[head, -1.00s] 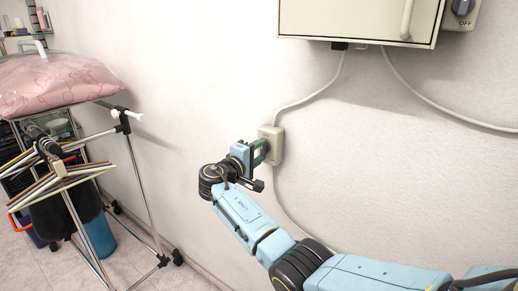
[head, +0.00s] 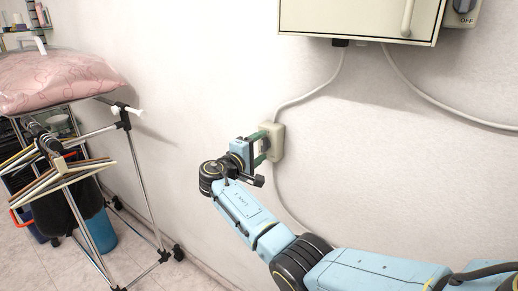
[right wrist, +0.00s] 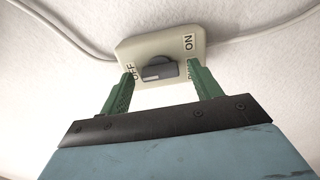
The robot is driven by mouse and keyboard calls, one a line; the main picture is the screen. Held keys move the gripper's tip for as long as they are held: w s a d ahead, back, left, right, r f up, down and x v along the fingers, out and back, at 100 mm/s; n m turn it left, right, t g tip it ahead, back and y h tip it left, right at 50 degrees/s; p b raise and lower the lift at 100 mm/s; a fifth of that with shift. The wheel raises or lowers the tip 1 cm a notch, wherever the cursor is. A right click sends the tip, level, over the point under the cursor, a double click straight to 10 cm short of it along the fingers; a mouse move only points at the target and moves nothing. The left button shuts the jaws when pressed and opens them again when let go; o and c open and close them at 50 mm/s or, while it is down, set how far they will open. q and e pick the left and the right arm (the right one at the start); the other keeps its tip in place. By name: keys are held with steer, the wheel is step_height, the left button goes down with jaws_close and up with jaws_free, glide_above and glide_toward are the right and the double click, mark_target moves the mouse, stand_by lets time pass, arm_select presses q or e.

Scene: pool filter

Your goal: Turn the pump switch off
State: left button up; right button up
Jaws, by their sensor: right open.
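The pump switch, a cream wall box (head: 277,142), is on the white wall below the cabinet, with cables at its top and bottom. In the right wrist view, its face (right wrist: 124,50) carries OFF at left and ON at right, with a dark grey knob (right wrist: 158,72) between. My right gripper (head: 259,146) is at the switch. Its green fingers are open in the right wrist view (right wrist: 160,68), one on each side of the knob, with gaps visible. The fingertips partly cover the lettering. I cannot tell whether they touch the box. My left gripper is not in view.
A cream cabinet (head: 358,18) hangs above, and another grey knob box marked OFF (head: 460,12) is at its right. At left, a metal rack (head: 140,185) holds hangers and a pink bag (head: 55,80). The wall around the switch is clear.

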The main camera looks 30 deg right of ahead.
steer(key=b+v, duration=0.1)
steer(key=v, duration=1.2)
steer(key=shift+a, duration=0.2)
steer(key=shift+s, duration=0.1)
step_height(320, 180, down, 20)
steer(key=s+n+t+y, duration=0.1)
steer(key=n+y, duration=0.3)
steer(key=y, duration=0.1)
steer(key=s+f+g+y, duration=0.15)
steer(key=s+f, duration=0.25)
steer(key=f, duration=0.4)
steer(key=s+a+f+n+y, duration=0.1)
steer(key=s+f+y, duration=0.1)
steer(key=s+f, duration=0.35)
steer(key=s+f+g+y, duration=0.1)
steer(key=s+f+y, duration=0.15)
steer(key=f, duration=0.65)
steer(key=s+f+m+g+y, duration=0.1)
steer(key=s+f, duration=0.5)
steer(key=s, duration=0.8)
steer(key=s+f+m+g+y, duration=0.2)
steer(key=s+f, duration=0.5)
steer(key=s, duration=0.7)
steer(key=s+f+m+g+y, duration=0.1)
steer(key=s+f+m, duration=0.3)
steer(key=s, duration=1)
step_height(320, 180, down, 3)
steer(key=shift+s+a+f+y, duration=0.2)
steer(key=shift+s+y, duration=0.1)
steer(key=shift+y, duration=0.5)
